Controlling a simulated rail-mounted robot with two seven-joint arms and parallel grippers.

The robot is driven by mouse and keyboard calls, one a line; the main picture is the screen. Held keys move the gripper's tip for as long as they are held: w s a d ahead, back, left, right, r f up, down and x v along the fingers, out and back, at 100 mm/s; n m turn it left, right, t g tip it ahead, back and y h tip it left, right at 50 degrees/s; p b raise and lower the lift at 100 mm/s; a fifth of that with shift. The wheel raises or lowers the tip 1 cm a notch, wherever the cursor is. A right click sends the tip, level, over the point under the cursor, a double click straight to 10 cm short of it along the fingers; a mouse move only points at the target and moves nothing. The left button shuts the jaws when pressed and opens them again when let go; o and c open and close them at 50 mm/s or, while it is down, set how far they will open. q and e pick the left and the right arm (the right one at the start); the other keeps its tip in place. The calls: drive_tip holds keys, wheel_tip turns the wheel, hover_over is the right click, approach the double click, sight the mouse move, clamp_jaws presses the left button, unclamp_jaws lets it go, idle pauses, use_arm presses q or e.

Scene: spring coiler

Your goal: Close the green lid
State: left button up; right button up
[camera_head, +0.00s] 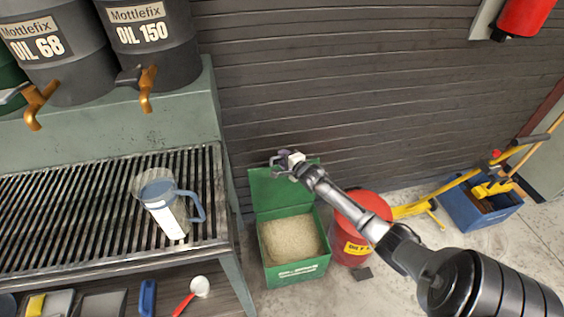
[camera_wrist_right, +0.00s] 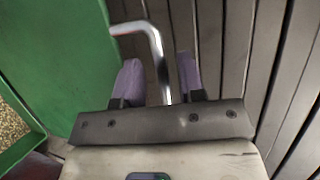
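The green lid (camera_head: 268,194) stands upright and open at the back of a green box (camera_head: 297,272) filled with pale granules (camera_head: 290,238). In the right wrist view the lid (camera_wrist_right: 60,50) fills the left side. My right gripper (camera_head: 281,161) is at the lid's top edge. Its two purple-grey fingers (camera_wrist_right: 157,80) are apart, with a bent metal bar handle (camera_wrist_right: 155,45) running between them. The bar lies closer to the right finger, and a gap shows on its left. Whether the bar touches a finger I cannot tell. My left gripper is not in view.
A red bin (camera_head: 365,212) stands right of the box, partly behind my right arm. A slatted bench (camera_head: 90,205) with a measuring jug (camera_head: 165,203) is on the left. A dark ribbed wall (camera_head: 350,90) rises close behind the lid. A blue crate (camera_head: 470,212) stands far right.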

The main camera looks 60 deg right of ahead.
drive_tip(key=shift+w+d+f, duration=0.15)
drive_tip(key=shift+w+d, duration=0.15)
drive_tip(key=shift+w, duration=0.35)
drive_tip(key=shift+c, duration=0.3)
clamp_jaws()
